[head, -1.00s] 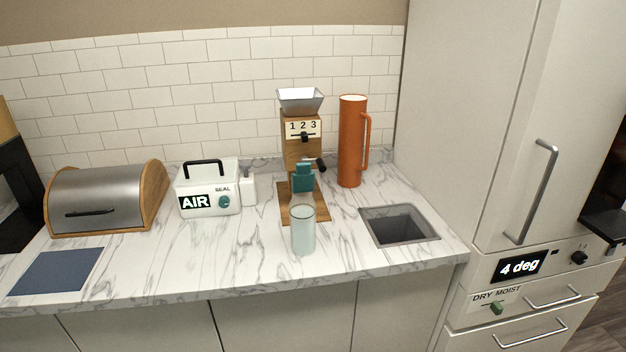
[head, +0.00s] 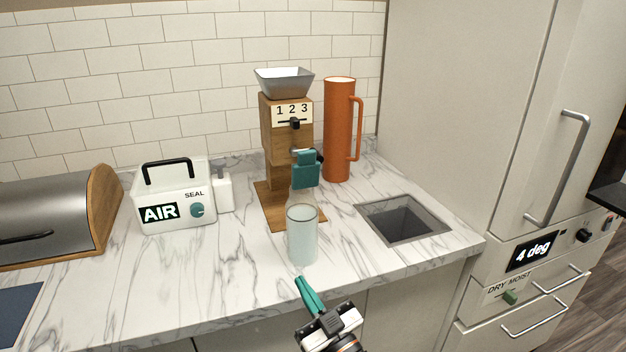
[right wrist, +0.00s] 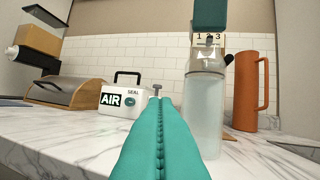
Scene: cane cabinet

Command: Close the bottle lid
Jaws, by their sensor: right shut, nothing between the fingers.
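A pale translucent bottle (head: 302,238) stands upright near the counter's front edge; it also shows in the right wrist view (right wrist: 204,118). Its teal lid (head: 305,172) is raised above the neck. In the right wrist view the lid (right wrist: 209,14) is cut by the top edge, and the grinder's label shows between it and the bottle. The hinge cannot be made out. My right gripper (head: 300,281) is shut and empty, in front of the bottle and apart from it. In the wrist view its teal fingers (right wrist: 160,100) point forward, left of the bottle. My left gripper is not in view.
A wooden grinder (head: 285,140) stands close behind the bottle, with an orange jug (head: 338,130) beside it. A sink (head: 402,220) lies to the right. The white AIR box (head: 172,208) and bread bin (head: 50,215) stand left. Counter between box and bottle is clear.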

